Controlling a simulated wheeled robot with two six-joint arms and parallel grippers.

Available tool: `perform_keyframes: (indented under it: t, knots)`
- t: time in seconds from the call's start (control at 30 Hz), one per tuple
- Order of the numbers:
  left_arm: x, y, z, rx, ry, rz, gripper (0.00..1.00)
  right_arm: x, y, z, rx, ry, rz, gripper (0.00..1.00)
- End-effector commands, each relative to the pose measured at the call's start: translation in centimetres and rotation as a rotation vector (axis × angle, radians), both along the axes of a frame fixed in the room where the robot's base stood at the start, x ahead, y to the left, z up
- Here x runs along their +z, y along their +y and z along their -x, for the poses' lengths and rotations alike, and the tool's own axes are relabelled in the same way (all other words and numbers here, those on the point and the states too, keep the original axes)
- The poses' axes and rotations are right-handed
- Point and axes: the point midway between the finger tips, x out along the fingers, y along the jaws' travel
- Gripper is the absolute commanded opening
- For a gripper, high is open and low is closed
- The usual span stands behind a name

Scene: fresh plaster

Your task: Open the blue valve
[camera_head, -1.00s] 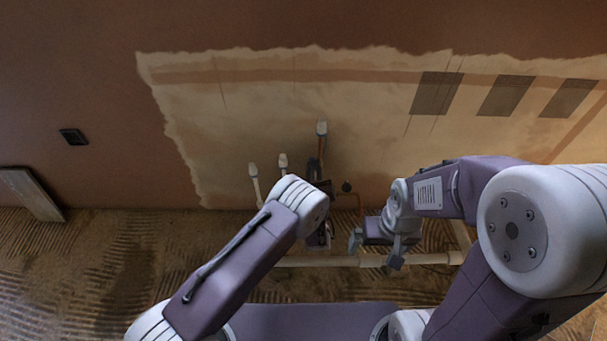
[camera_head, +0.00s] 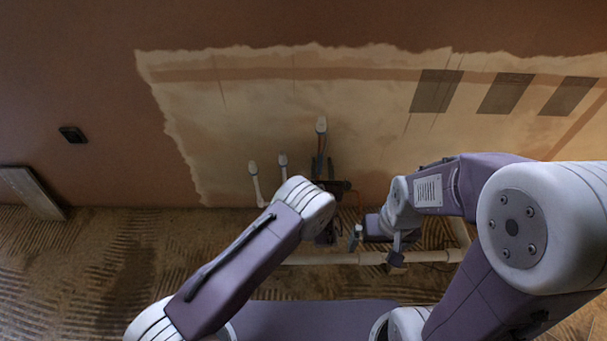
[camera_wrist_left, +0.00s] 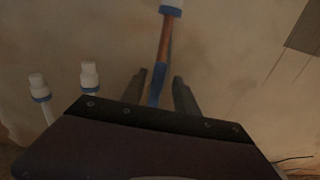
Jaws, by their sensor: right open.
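The blue valve handle (camera_wrist_left: 154,96) shows in the left wrist view as a narrow blue bar below a copper pipe (camera_wrist_left: 165,40). My left gripper (camera_wrist_left: 160,78) is open, with one dark finger on each side of the handle and a gap visible on both sides. My right gripper (camera_head: 376,251) is open and empty, to the right of the valve area, in front of the white horizontal pipe (camera_head: 340,258).
The copper pipe ends in a white cap (camera_head: 321,125) against the plastered wall. Two shorter white-capped pipes (camera_head: 253,168) (camera_head: 283,161) stand to its left. A board (camera_head: 32,193) leans at the far left. The ridged floor (camera_head: 110,255) at left is clear.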

Motion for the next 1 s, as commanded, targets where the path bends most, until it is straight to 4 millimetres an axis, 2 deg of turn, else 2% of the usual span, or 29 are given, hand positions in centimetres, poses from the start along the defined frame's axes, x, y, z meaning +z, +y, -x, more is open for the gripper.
perform_keyframes:
  t: [0.13, 0.23, 0.6, 0.9, 1.0]
  knots:
    - [0.1, 0.0, 0.0, 0.001, 0.000, 0.001, 0.36, 0.1, 0.0, 0.0, 0.000, 0.000, 0.000, 1.00]
    - [0.3, 0.0, 0.9, 0.000, 0.002, 0.000, 0.36, 0.8, 0.0, 0.0, 0.000, 0.000, 0.000, 1.00]
    - [0.3, 0.0, 6.5, -0.001, 0.001, -0.001, 0.36, 3.4, 0.0, 0.0, 0.000, 0.000, 0.000, 1.00]
    - [0.2, 0.0, 10.8, 0.000, 0.001, 0.000, 0.36, 4.8, 0.0, 0.0, 0.000, 0.000, 0.000, 1.00]
    - [0.2, 0.1, 11.7, 0.001, 0.000, 0.001, 0.36, 5.0, 0.0, 0.0, 0.000, 0.000, 0.000, 1.00]
